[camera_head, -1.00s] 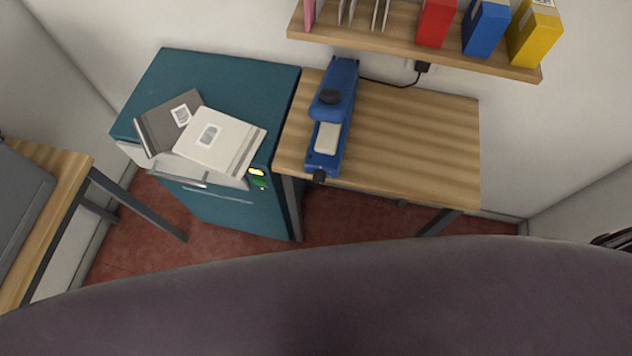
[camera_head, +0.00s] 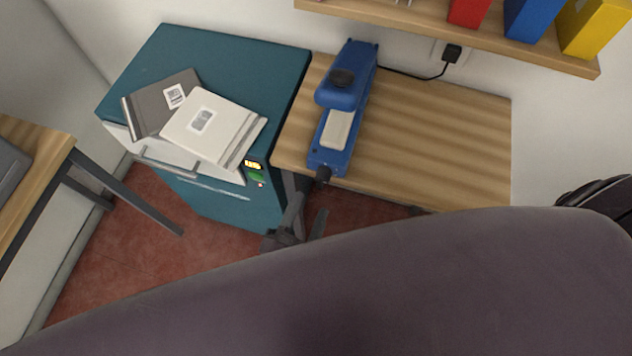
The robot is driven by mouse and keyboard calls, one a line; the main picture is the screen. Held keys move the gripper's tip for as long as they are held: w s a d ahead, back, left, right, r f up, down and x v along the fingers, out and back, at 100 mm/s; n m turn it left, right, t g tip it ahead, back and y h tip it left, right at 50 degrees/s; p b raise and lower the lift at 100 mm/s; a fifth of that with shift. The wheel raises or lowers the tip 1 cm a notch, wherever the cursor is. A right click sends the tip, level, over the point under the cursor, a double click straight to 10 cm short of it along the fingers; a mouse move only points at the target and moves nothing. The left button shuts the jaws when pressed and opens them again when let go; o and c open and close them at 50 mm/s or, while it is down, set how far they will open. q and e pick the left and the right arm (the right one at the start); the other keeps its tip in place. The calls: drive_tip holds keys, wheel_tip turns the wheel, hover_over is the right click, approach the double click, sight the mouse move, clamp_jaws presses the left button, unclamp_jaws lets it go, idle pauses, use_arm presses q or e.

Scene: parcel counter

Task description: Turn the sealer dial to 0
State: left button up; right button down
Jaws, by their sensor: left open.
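The blue sealer (camera_head: 327,160) stands on the wooden table, its long side running away from me. The dial's marks are too small to read. A pale pad lies on the nearer part, and a black knob sticks out at the near end. My left gripper (camera_head: 306,216) shows just below the table's front edge, near the sealer's near end. It is open, with nothing seen between its fingers, and apart from the dial. My right gripper is not in view.
A teal cabinet (camera_head: 235,58) with a lit display stands left of the table, bearing a white parcel (camera_head: 207,125) and a grey one (camera_head: 150,103). A shelf (camera_head: 470,35) with boxes overhangs the back. The wooden table (camera_head: 440,140) is clear right of the sealer.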

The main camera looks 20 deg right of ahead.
sight(321, 180)
use_arm(q)
drive_tip(key=x, duration=0.6)
drive_tip(key=shift+w+d+p, duration=0.1)
drive_tip(key=shift+p, duration=0.25)
drive_tip(key=shift+c, duration=0.3)
drive_tip(key=c, duration=0.9)
